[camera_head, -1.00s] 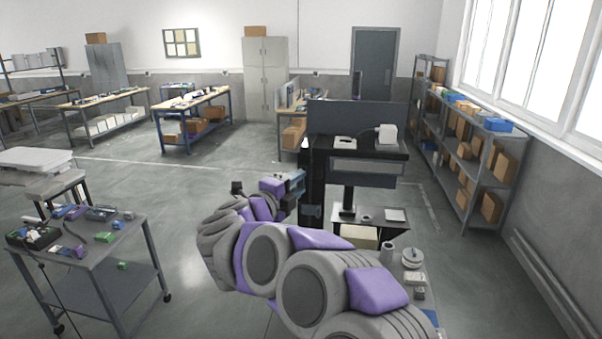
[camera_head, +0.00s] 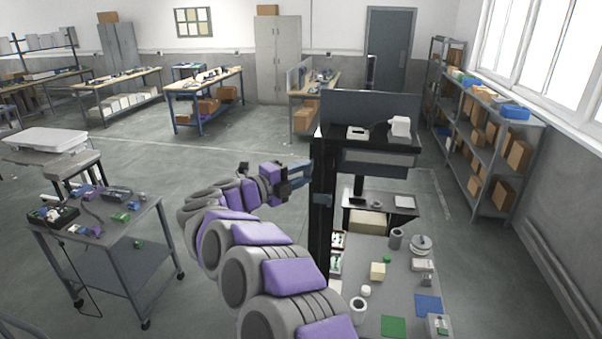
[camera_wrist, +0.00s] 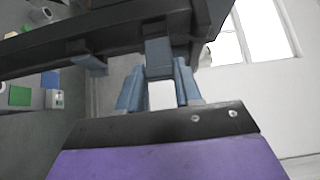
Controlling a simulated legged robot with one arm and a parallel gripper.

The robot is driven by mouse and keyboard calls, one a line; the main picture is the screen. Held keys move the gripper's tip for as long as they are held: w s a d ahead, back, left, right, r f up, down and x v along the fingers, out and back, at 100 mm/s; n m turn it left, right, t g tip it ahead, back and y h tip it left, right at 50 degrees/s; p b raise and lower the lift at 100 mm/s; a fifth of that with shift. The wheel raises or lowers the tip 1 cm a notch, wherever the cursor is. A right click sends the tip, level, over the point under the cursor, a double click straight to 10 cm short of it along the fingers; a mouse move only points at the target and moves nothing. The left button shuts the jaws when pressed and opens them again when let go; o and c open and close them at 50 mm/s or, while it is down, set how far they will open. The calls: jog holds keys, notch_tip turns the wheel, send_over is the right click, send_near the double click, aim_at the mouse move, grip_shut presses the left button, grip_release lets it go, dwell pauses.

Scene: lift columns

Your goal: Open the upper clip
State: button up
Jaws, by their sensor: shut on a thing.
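The upper clip (camera_wrist: 158,58) is a blue-grey lever on the black lift column (camera_head: 321,225). In the wrist view it reaches down from the column between the two blue-grey fingers of my gripper (camera_wrist: 158,88). My gripper is shut on it, with a pale patch showing between the fingers. In the head view my gripper (camera_head: 292,175) is at the column's left side, at upper height; the contact is too small to see clearly. A second, lower clip (camera_head: 322,199) is on the column; it also shows farther left in the wrist view (camera_wrist: 90,65).
A grey workbench (camera_head: 405,285) with cups, boxes and coloured mats stands right of my arm. A cart (camera_head: 105,235) with small parts is at left. Shelves (camera_head: 490,150) line the right wall.

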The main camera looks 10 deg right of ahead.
jog(key=shift+f, duration=0.25)
jog(key=o, duration=1)
jog(key=shift+w+a, duration=0.1)
jog(key=shift+a, duration=0.05)
jog(key=shift+o, duration=0.2)
jog(key=shift+r, duration=0.1)
jog(key=b+v, duration=0.2)
jog(key=v, duration=1.5)
jog(key=shift+a+b, duration=0.25)
jog(key=shift+b, duration=0.05)
